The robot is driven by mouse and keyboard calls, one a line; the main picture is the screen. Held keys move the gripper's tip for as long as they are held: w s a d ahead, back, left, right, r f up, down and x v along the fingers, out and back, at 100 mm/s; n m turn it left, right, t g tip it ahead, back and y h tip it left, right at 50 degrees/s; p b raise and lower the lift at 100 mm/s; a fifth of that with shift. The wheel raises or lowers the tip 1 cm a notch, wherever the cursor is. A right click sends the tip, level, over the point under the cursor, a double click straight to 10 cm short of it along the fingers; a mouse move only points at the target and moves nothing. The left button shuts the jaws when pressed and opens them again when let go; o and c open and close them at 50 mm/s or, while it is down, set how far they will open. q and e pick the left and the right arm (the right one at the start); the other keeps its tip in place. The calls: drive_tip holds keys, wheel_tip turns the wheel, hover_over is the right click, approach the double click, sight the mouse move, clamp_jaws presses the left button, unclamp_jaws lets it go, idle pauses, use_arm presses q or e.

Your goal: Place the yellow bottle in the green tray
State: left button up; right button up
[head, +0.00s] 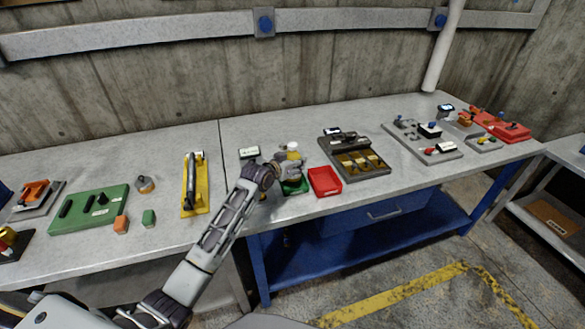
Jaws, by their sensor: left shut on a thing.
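The yellow bottle (293,154) has a pale top and stands out just above my left gripper (287,169). My left arm reaches in from below, and its gripper is shut on the bottle, hiding its lower part. The small green tray (299,187) is on the bench just below the gripper and is partly covered by it. The bottle appears over or very close to the tray; I cannot tell whether its base touches it. My right gripper is not in view.
A red tray (325,181) sits right beside the green tray. A dark fixture (354,157) stands further right, a yellow tool base (195,187) to the left and a green board (90,210) at far left.

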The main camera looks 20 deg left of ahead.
use_arm(q)
drive_tip(key=shift+f, duration=1.4)
drive_tip(key=shift+f, duration=0.1)
drive_tip(key=o, duration=1.2)
drive_tip(key=shift+s, duration=0.2)
drive_tip(key=v, duration=1.1)
drive_tip(key=shift+s+r, duration=0.25)
drive_tip(key=shift+r, duration=0.05)
drive_tip(key=shift+a, duration=0.1)
